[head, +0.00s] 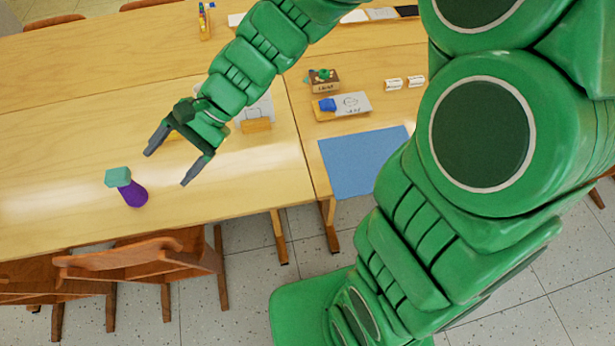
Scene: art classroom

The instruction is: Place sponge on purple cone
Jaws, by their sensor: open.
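A purple cone (133,195) stands on the wooden table at the left, near its front edge. A teal block-shaped sponge (118,177) rests on top of the cone and looks slightly tilted. My gripper (168,168) is open and empty, to the right of the sponge and apart from it. Its two dark fingers point down and left. The cone's tip is hidden by the sponge.
Wooden chairs (130,262) stand along the table's front edge. A blue mat (362,160) lies on the right-hand table, with small boxes (322,86) and a blue object (327,104) behind it. The table left of the cone is clear.

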